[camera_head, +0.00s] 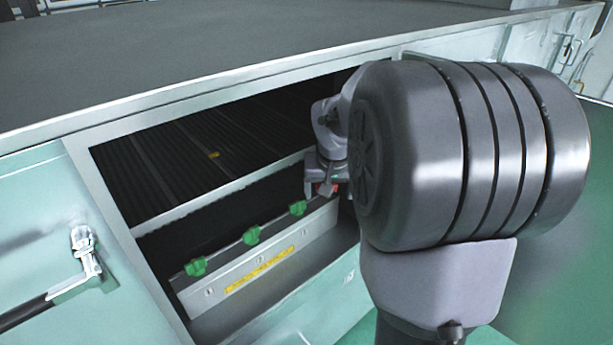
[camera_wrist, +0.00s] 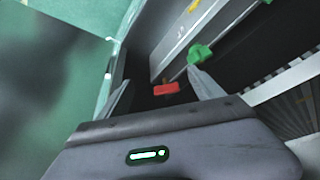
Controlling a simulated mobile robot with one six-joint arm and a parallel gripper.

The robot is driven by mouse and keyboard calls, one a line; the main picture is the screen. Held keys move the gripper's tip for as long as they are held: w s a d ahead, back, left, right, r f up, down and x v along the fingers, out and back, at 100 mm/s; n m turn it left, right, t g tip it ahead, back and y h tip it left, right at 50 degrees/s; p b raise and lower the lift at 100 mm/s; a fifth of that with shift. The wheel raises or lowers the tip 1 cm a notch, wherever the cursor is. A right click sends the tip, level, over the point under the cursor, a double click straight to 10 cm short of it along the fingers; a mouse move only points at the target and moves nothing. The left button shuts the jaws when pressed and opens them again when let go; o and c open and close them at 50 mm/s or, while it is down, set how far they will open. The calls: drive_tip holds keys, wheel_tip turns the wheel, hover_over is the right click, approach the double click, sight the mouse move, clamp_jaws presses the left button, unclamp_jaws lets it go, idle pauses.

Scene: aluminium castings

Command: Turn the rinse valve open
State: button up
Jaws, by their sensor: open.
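A red valve handle (camera_wrist: 166,88) shows between the two fingers of my gripper (camera_wrist: 158,78) in the wrist view. The fingers are open and spread to either side of it, with no visible contact. In the head view my gripper (camera_head: 322,177) is at the right end of a row of valves, and only a bit of the red handle (camera_head: 328,189) shows beneath it. Green valve handles (camera_head: 251,235) line the same rail to the left. The nearest green handle (camera_wrist: 201,53) appears close to the right fingertip. No readable label shows which valve is the rinse valve.
The valves sit along a metal panel (camera_head: 222,283) with a yellow strip (camera_head: 259,270), inside a framed opening. The frame edge (camera_head: 112,215) and a ribbed dark surface (camera_head: 205,143) bound the space. A door handle (camera_head: 86,255) projects at left. My arm hides the opening's right side.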

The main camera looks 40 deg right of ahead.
drive_tip(key=w+d+f+b, duration=0.1)
drive_tip(key=w, duration=0.1)
drive_tip(key=w+d+f, duration=0.2)
drive_tip(key=w+d+f+b, duration=0.1)
drive_tip(key=w+d+f, duration=0.1)
drive_tip(key=w, duration=0.1)
drive_tip(key=shift+w+d+b, duration=0.1)
drive_tip(key=shift+d+b, duration=0.05)
drive_tip(key=shift+b, duration=0.2)
drive_tip(key=shift+c, duration=0.5)
